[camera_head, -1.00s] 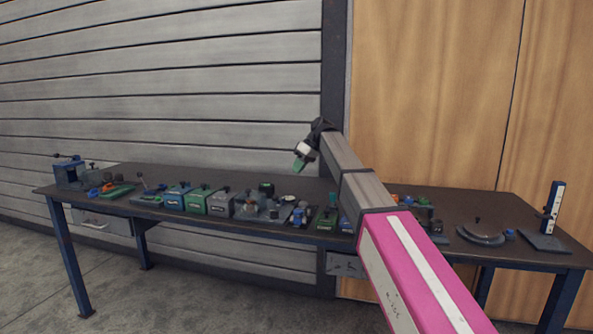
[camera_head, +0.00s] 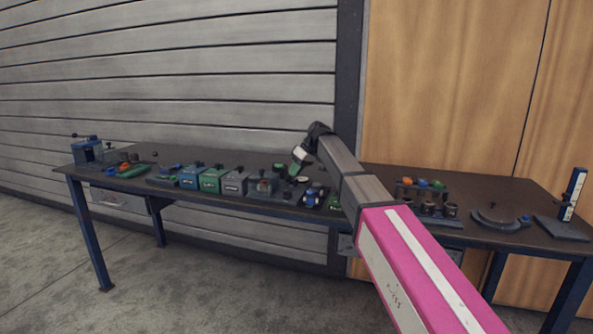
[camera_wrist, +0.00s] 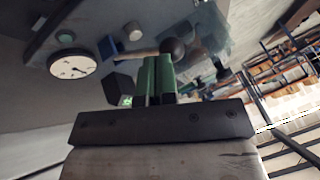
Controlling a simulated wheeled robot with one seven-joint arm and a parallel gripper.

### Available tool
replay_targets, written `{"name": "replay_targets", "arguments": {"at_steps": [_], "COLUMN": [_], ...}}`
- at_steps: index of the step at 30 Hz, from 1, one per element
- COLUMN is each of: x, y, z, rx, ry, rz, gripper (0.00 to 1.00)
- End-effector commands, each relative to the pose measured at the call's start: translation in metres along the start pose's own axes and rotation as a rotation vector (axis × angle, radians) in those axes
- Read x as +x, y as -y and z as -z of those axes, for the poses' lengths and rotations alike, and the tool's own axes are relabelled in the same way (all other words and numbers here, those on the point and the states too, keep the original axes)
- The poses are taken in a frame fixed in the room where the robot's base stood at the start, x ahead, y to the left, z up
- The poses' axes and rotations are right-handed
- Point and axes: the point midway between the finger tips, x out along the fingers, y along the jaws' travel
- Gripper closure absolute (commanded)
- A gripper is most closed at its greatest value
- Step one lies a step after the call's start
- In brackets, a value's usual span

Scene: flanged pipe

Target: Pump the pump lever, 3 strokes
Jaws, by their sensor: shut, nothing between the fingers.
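In the wrist view, a lever with a tan rod and a dark brown ball knob (camera_wrist: 173,48) lies just beyond my fingertips; I take it to be the pump lever. My gripper (camera_wrist: 155,66) has green fingers, shut and empty, with the tips close to the knob. I cannot tell whether they touch it. A white dial gauge (camera_wrist: 72,65) is on the grey plate left of the lever. In the head view my gripper (camera_head: 298,158) is over the back middle of the bench. The lever is too small to make out there.
The dark bench (camera_head: 345,200) carries a row of small devices, including a green box (camera_head: 212,180) and a grey box (camera_head: 234,184). A round plate (camera_head: 497,219) and an upright gauge post (camera_head: 573,195) stand at the right.

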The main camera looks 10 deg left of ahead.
Motion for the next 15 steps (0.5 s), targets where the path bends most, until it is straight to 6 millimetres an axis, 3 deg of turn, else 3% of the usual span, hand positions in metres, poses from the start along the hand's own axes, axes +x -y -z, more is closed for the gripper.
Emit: {"name": "replay_targets", "arguments": {"at_steps": [7, 15], "x": [0.002, 0.017], "y": [0.003, 0.013], "z": [-0.003, -0.015], "rx": [-0.017, -0.133], "ry": [-0.008, -0.06], "rz": [-0.03, -0.224], "gripper": [1.0, 1.0]}}
